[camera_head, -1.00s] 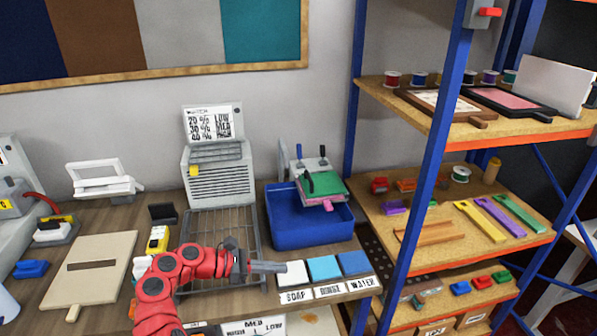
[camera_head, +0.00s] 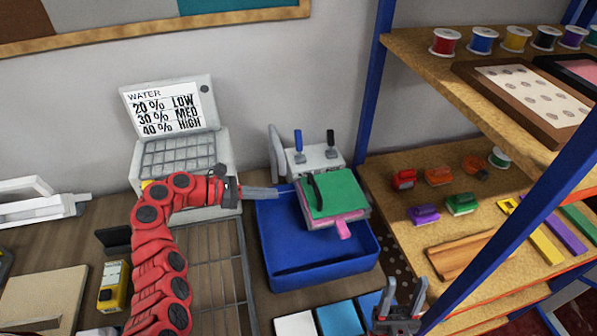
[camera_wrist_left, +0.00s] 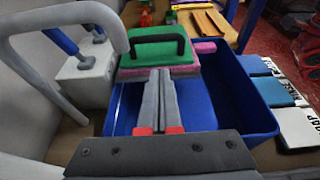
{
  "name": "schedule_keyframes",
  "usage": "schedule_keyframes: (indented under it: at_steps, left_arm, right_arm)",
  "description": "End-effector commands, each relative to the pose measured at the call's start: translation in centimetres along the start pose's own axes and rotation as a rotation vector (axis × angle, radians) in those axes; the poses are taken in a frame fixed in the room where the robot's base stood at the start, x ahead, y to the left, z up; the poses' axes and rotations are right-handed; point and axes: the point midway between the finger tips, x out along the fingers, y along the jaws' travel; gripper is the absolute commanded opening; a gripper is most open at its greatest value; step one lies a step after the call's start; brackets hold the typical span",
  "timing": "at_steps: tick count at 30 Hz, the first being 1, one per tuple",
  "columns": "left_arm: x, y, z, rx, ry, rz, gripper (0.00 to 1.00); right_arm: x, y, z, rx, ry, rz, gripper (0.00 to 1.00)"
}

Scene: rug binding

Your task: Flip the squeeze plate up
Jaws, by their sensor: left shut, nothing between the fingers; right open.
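The green squeeze plate (camera_head: 338,192) with a black handle (camera_head: 317,194) lies flat above the blue tub (camera_head: 318,272). A pink layer (camera_head: 349,217) sticks out from under it. In the left wrist view the green plate (camera_wrist_left: 150,53) and its handle are straight ahead. My left gripper (camera_head: 276,191) is shut and empty, just left of the plate and apart from it in the head view. In the left wrist view its fingers (camera_wrist_left: 162,90) are together over the blue tub (camera_wrist_left: 225,108). My right gripper (camera_head: 402,298) is open and empty, low, in front of the tub's right side.
A white block with two blue and black levers (camera_head: 318,157) stands behind the tub. A grey hoop (camera_wrist_left: 60,15) rises left of my left gripper in the wrist view. The shelf's blue post (camera_head: 530,230) stands close right of my right gripper. Cards (camera_head: 340,318) lie in front.

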Motion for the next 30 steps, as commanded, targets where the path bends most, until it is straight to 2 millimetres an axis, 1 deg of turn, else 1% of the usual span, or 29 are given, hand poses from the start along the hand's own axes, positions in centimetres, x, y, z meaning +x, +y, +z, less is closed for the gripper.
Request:
schedule_keyframes:
  at_steps: [12,16,20,27,30]
  left_arm:
    - [0.0,0.0,0.0,0.0,0.0,0.0,0.0]
    - [0.7,0.0,0.1,-0.001,-0.001,-0.001,0.0]
    - [2.5,-0.2,0.3,0.0,0.0,-0.006,0.0]
    - [7.0,-0.1,0.3,-0.002,0.0,-0.006,0.0]
    - [8.4,0.0,0.2,0.0,0.001,-0.003,0.0]
  right_arm:
    - [0.0,0.0,0.0,0.0,0.0,0.0,0.5]
    - [0.3,0.0,-0.1,0.0,0.0,0.0,0.5]
    - [1.1,0.1,-0.2,0.0,0.0,0.0,0.5]
    - [2.5,0.1,-0.4,0.0,0.0,0.0,0.5]
    - [2.7,0.1,-0.5,0.0,0.0,0.0,0.5]
